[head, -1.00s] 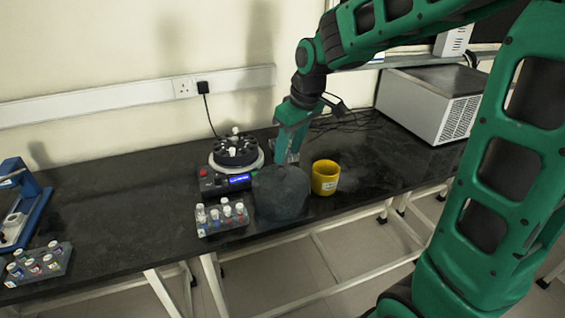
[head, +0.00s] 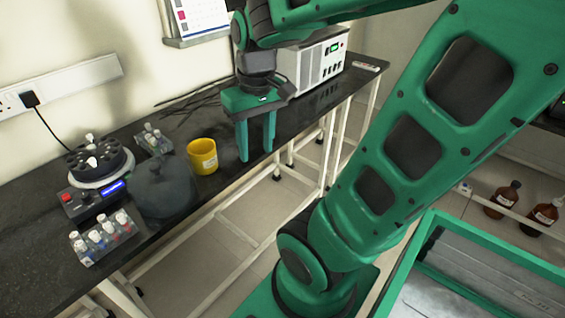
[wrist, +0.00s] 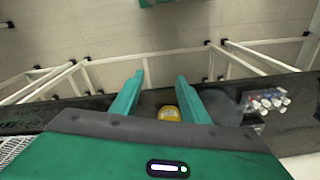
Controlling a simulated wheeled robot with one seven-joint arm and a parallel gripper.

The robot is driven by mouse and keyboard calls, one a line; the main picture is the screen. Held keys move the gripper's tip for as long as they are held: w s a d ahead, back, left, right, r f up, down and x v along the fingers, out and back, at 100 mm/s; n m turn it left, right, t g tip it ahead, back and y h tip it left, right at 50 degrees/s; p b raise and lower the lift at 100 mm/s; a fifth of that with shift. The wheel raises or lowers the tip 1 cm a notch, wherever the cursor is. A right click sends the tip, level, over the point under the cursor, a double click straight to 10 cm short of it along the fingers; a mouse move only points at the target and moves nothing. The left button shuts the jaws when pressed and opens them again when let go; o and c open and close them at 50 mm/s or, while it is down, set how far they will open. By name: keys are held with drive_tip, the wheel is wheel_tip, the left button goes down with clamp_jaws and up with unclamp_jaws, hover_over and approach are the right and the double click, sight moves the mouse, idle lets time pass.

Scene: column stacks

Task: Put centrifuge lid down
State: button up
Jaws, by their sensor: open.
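The centrifuge lid (head: 163,187) is a dark grey dome with a small knob. It rests on the black bench in front of the centrifuge (head: 97,164), which stands uncovered with its black rotor and white-capped tubes showing. The lid also shows in the wrist view (wrist: 222,106), partly hidden behind a finger. My gripper (head: 257,152) is open and empty, fingers pointing down, near the bench's front edge to the right of the yellow cup. In the wrist view my gripper (wrist: 157,95) has its fingers wide apart with nothing between them touching.
A yellow cup (head: 202,156) stands right of the lid. A tube rack (head: 104,238) sits at front left, another rack (head: 152,139) behind the lid. A white box-like instrument (head: 312,66) stands at the far right end. Dark cables lie on the bench's back.

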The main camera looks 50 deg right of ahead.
drive_tip(key=s+d+f+m+g, duration=0.1)
drive_tip(key=s+f+m, duration=0.1)
drive_tip(key=s, duration=0.6)
drive_tip(key=shift+s+d+f+m, duration=0.2)
drive_tip(key=shift+s+d+m, duration=0.1)
drive_tip(key=shift+m, duration=0.3)
drive_tip(key=shift+c, duration=0.6)
